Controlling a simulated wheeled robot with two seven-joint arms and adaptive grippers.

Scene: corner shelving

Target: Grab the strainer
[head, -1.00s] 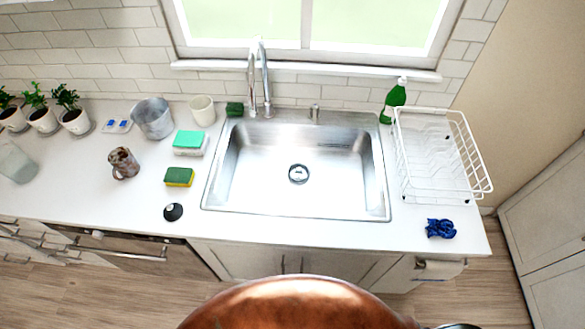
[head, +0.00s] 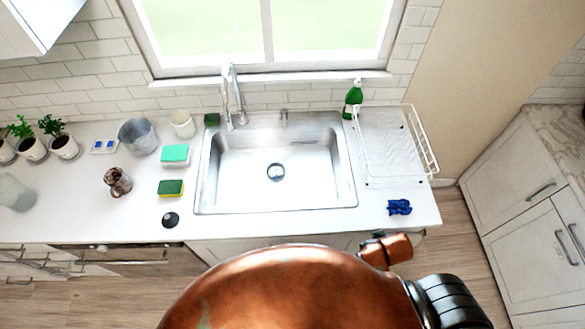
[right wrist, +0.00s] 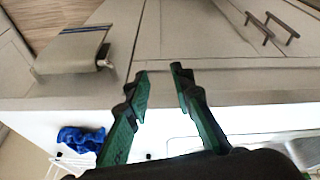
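A round metal strainer (head: 276,172) appears to sit in the drain at the middle of the steel sink (head: 240,198). A small black round piece with a light spot (head: 171,219) lies on the counter left of the sink's front corner; I cannot tell whether it is a stopper or a strainer. My right gripper (right wrist: 160,72) shows in the right wrist view with its two green and black fingers apart and nothing between them. Cabinet fronts are behind its fingertips, and the sink edge is at the lower right there. My left gripper is not in view.
A white dish rack (head: 425,145) and blue cloth (head: 399,207) are right of the sink. A faucet (head: 233,95) and green bottle (head: 353,100) stand behind it. Sponges (head: 171,188), a brown mug (head: 118,181) and a metal bucket (head: 138,136) are left. The basin is otherwise clear.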

